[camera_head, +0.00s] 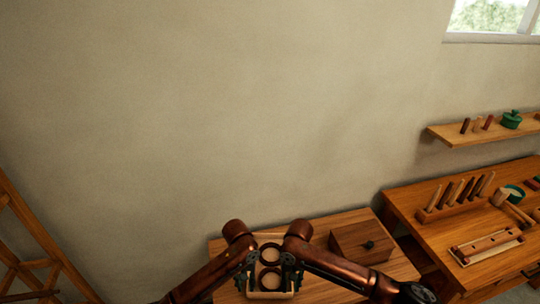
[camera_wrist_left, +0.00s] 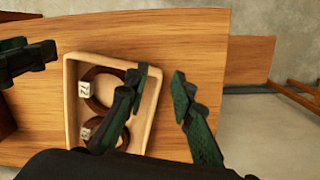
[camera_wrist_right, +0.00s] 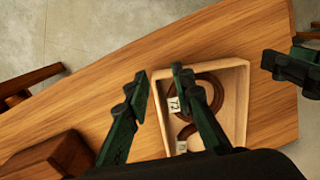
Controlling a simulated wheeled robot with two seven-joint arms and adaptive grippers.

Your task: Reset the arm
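A shallow pale wooden tray (camera_head: 268,295) sits on the wooden table and holds two dark brown rings (camera_head: 270,281) with white number tags. It shows in the left wrist view (camera_wrist_left: 152,110) and the right wrist view (camera_wrist_right: 237,110). My left gripper (camera_head: 245,279) is at the tray's left side, open, one finger over the inside and one outside the wall. My right gripper (camera_head: 291,279) is at the right side, open, its fingers likewise on either side of the wall. I cannot tell whether the fingers touch the tray. Both grippers look empty.
A brown box with a dark knob (camera_head: 350,240) stands on the table (camera_head: 400,266), right of the tray. A workbench (camera_head: 408,205) with pegs and tools is further right, under a wall shelf (camera_head: 455,138). A wooden frame (camera_head: 35,235) stands at the left.

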